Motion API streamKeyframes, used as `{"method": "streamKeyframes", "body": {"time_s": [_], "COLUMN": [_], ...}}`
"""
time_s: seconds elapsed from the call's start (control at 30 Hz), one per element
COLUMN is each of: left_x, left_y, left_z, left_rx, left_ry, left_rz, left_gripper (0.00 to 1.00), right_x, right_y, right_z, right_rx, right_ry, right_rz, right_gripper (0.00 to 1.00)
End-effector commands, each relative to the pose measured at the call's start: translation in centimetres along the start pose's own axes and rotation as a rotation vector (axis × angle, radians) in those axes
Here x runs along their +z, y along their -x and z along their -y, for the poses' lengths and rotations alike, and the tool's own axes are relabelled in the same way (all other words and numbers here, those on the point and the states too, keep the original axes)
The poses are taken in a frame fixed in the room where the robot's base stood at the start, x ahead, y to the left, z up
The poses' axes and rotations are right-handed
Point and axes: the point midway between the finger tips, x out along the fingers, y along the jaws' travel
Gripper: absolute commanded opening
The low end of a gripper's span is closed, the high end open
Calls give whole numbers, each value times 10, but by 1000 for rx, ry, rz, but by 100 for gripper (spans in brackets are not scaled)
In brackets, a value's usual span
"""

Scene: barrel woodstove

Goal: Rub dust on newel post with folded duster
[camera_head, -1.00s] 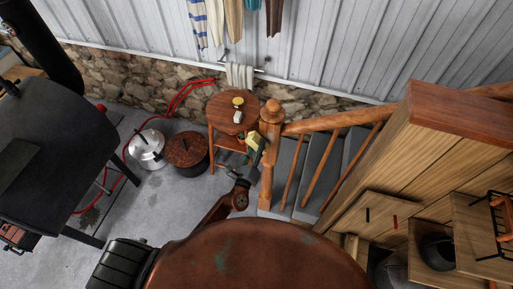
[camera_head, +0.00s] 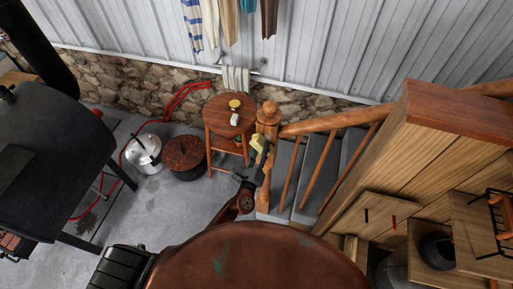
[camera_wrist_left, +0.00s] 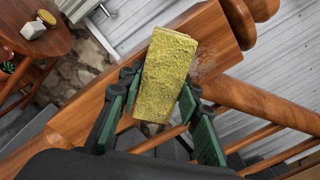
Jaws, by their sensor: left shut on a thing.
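The newel post (camera_head: 267,123) is orange-brown wood with a round turned top and stands at the left end of the stair railing. It also crosses the left wrist view (camera_wrist_left: 117,97), with a pale dusty patch (camera_wrist_left: 211,62) showing beside the duster. The folded duster (camera_wrist_left: 166,75) is a yellow, rough-textured block. My left gripper (camera_wrist_left: 158,102) is shut on it, and it lies against or just in front of the post; I cannot tell if it touches. In the head view the duster (camera_head: 259,145) is beside the post's upper part. My right gripper is not in view.
A round wooden stool (camera_head: 229,109) with small items on it stands left of the post. A lidded pot (camera_head: 185,152), a silver kettle (camera_head: 144,150) and a black stove (camera_head: 50,145) are further left. The handrail (camera_head: 325,122) runs right from the post.

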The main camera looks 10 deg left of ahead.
Motion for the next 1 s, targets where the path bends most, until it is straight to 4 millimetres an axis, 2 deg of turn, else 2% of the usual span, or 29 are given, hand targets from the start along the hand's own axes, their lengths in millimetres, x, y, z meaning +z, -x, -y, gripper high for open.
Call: {"method": "streamKeyframes", "body": {"time_s": [0.37, 0.8, 1.0], "left_x": [-9, -30, -23], "left_y": [0, -3, -4], "left_z": [11, 35, 42], "left_rx": [0, 0, -1], "left_ry": [2, 2, 1], "left_rz": [1, 1, 2], "left_gripper": [9, 9, 9], "right_x": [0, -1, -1], "right_y": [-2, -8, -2], "right_z": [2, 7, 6], "right_rx": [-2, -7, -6], "right_ry": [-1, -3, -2], "right_rz": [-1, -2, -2], "right_gripper": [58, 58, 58]}}
